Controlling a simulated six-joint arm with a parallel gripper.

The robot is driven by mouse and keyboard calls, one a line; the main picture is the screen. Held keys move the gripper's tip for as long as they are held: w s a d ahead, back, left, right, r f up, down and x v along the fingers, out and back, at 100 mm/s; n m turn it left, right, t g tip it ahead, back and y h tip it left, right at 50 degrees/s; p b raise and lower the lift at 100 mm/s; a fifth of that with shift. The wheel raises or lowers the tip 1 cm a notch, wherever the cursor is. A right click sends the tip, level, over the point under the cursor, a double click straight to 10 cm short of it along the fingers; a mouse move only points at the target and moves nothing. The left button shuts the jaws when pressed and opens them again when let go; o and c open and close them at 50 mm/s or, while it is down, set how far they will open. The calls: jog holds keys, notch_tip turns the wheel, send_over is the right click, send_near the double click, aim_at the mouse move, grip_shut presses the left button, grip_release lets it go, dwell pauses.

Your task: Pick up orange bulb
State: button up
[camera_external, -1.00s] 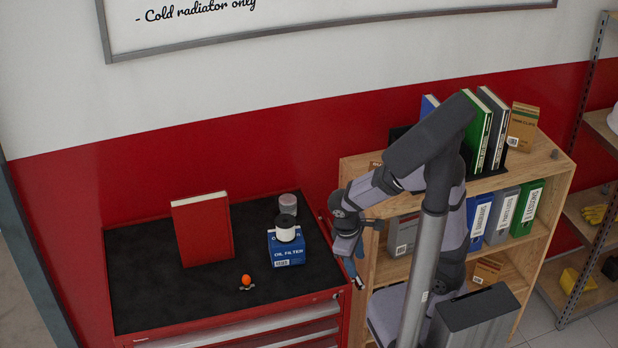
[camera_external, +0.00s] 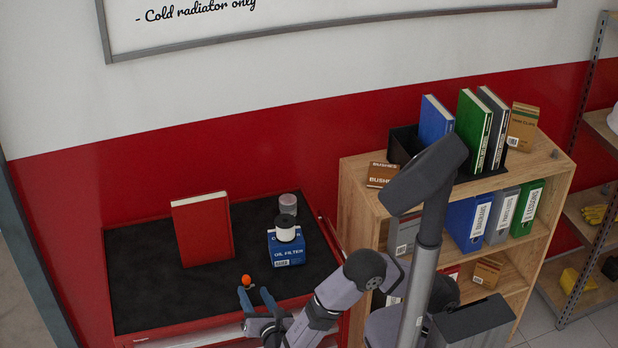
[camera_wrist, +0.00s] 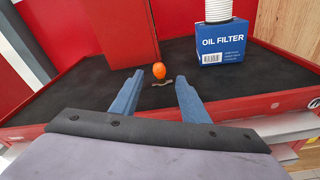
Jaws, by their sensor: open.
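The small orange bulb (camera_external: 246,280) rests on the black top of the red tool cabinet (camera_external: 141,303), near its front edge. In the wrist view the bulb (camera_wrist: 159,70) shows just beyond and between my fingertips, with a small metallic piece (camera_wrist: 162,83) beside its lower end. My gripper (camera_external: 255,290) is open and empty at the front of the cabinet, its blue fingers pointing toward the bulb. In the wrist view my gripper (camera_wrist: 160,78) has its two fingers spread wide apart. The bulb's lower end is hidden behind a finger in the external view.
A red book (camera_external: 203,230) stands upright behind the bulb. A blue oil filter box (camera_external: 287,250) with a white cylinder (camera_external: 285,231) on it stands back right, near a grey-pink can (camera_external: 288,203). A wooden shelf (camera_external: 354,215) is to the right. The cabinet top's left side is clear.

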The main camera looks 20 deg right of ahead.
aim_at(248, 280)
jog(key=shift+w+a+f+p, duration=0.1)
jog(key=shift+w+p, duration=0.8)
jog(key=shift+w, duration=0.7)
jog(key=shift+w+a+f+p, duration=0.1)
jog(key=shift+w+p, duration=0.75)
jog(key=shift+w, duration=0.7)
jog(key=shift+w+f, duration=0.15)
jog(key=shift+w, duration=0.4)
jog(key=shift+c, duration=0.2)
grip_shut()
